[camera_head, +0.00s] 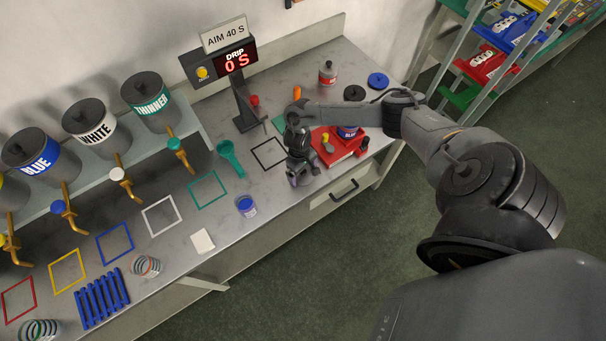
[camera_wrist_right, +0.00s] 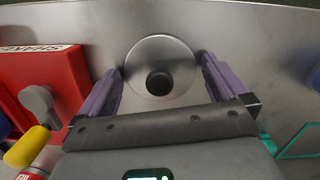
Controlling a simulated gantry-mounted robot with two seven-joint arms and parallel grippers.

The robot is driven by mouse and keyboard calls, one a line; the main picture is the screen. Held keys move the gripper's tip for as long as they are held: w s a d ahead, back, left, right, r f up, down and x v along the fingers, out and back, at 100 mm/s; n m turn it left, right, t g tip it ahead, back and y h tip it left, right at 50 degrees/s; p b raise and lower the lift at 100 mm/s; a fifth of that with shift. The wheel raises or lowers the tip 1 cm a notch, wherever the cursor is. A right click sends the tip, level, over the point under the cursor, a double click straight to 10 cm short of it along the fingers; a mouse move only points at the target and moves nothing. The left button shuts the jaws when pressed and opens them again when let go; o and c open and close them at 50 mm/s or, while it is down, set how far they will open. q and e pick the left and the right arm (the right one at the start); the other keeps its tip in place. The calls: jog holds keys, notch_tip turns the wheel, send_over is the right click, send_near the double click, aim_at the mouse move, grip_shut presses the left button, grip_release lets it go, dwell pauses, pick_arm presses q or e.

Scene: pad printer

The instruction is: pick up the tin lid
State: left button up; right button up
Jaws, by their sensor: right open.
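The tin lid (camera_wrist_right: 140,58) is a round silver disc with a black knob, lying flat on the grey bench in the right wrist view. My right gripper (camera_wrist_right: 161,72) is open, with one purple finger on each side of the lid. I cannot tell whether the fingers touch its rim. In the head view my right gripper (camera_head: 303,178) points down over the bench near its front edge, left of the red shaker, and hides the lid there. My left gripper is not in view.
The red shaker (camera_wrist_right: 55,85) stands close on the left in the wrist view; it also shows in the head view (camera_head: 322,135). A small blue tin (camera_head: 246,207), a green ladle (camera_head: 229,154) and a black-outlined square (camera_head: 256,158) lie nearby. The bench's front edge is close.

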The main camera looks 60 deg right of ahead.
jog(key=shift+c, duration=0.3)
jog(key=c, duration=0.7)
jog(key=shift+r, duration=0.15)
